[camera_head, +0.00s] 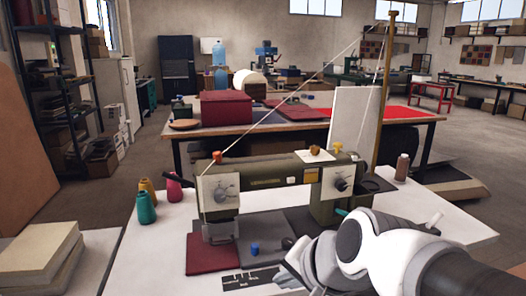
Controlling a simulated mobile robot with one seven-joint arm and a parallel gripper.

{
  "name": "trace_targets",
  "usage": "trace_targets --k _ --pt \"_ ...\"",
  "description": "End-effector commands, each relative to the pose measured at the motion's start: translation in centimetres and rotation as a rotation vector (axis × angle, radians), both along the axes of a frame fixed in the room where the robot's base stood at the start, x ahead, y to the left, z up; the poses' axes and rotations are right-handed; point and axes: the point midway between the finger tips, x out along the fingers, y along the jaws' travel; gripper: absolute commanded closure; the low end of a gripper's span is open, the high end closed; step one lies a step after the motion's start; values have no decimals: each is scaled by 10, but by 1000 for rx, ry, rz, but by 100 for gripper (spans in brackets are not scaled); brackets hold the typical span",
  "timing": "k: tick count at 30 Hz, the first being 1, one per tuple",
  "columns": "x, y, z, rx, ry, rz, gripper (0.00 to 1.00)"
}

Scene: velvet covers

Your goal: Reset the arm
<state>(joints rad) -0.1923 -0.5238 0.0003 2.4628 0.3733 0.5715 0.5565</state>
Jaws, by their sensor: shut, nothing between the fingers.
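My white and grey arm (385,255) reaches in from the lower right, bent over the front right part of the white sewing table (150,270). My gripper (288,272) is at the arm's left end, low over the table's front edge. It is shut and empty. Its fingertips are small and partly hidden by the arm's own links. The olive-green sewing machine (265,182) stands just behind the gripper, with a thread running up to a tall post (385,90).
Dark red fabric (210,262) and a small blue object (254,249) lie left of my gripper. Thread spools (146,207) stand at the table's left, and a brown spool (402,167) at the right. Stacked foam-like blocks (40,258) sit lower left. A second worktable (430,118) stands behind.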

Motion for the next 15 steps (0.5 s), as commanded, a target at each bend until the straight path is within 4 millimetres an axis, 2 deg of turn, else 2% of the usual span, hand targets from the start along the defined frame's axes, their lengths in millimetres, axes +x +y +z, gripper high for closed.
trace_targets --k 1,8,9,15 --pt "-12 -19 2 -108 -23 72 100" --pt "-80 -111 -1 -658 16 443 100" --pt "-76 -106 26 -639 14 445 100" --pt "-75 -105 80 -633 14 444 100"
